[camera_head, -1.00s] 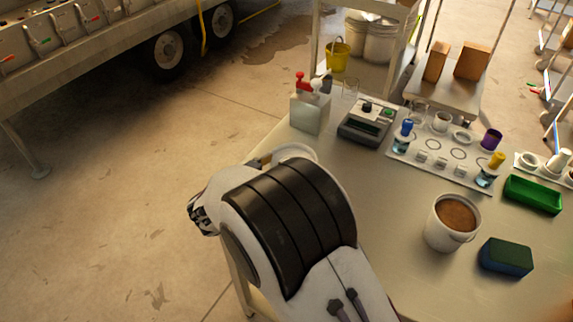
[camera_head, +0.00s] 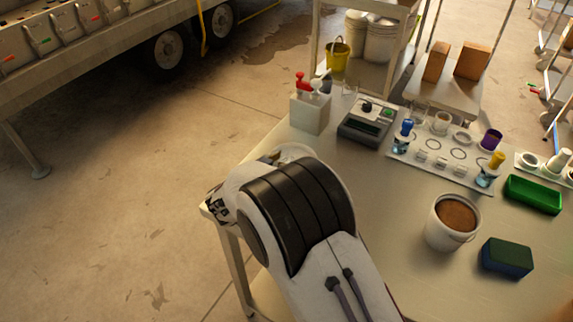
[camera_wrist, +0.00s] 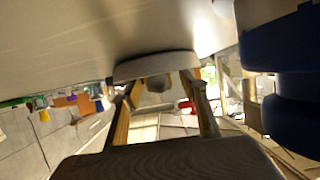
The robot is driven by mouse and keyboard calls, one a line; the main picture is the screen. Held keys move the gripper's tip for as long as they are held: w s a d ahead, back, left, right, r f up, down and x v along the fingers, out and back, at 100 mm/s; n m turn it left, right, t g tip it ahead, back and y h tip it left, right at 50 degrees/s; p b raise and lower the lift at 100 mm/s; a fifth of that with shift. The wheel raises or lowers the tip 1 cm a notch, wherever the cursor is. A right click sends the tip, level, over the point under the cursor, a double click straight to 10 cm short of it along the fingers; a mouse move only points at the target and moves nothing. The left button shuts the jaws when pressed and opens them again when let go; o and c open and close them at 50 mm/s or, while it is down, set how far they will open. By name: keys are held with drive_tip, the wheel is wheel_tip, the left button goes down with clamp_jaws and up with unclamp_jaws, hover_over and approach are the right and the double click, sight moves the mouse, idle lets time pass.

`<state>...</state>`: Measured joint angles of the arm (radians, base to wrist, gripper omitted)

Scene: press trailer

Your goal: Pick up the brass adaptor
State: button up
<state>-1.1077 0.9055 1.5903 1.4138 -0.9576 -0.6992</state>
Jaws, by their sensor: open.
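In the wrist view, a small dull brownish-grey piece (camera_wrist: 158,84) shows between my fingers, against a pale round dish (camera_wrist: 125,71). It may be the brass adaptor, but shade hides its colour and shape. My gripper (camera_wrist: 162,88) is open, with one finger on either side of that piece. I cannot tell whether they touch it. In the head view the pale dish (camera_head: 298,149) shows partly behind my wrist at the table's left edge. My own arm hides most of the gripper and anything between the fingers there.
A white box with red and white levers (camera_head: 310,112) and a grey instrument (camera_head: 366,121) stand behind the dish.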

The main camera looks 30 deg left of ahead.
sight(286, 162)
drive_tip(key=shift+c, duration=0.4)
clamp_jaws()
drive_tip(key=shift+r, duration=0.1)
wheel_tip(286, 162, up, 10)
idle(0.7)
idle(0.7)
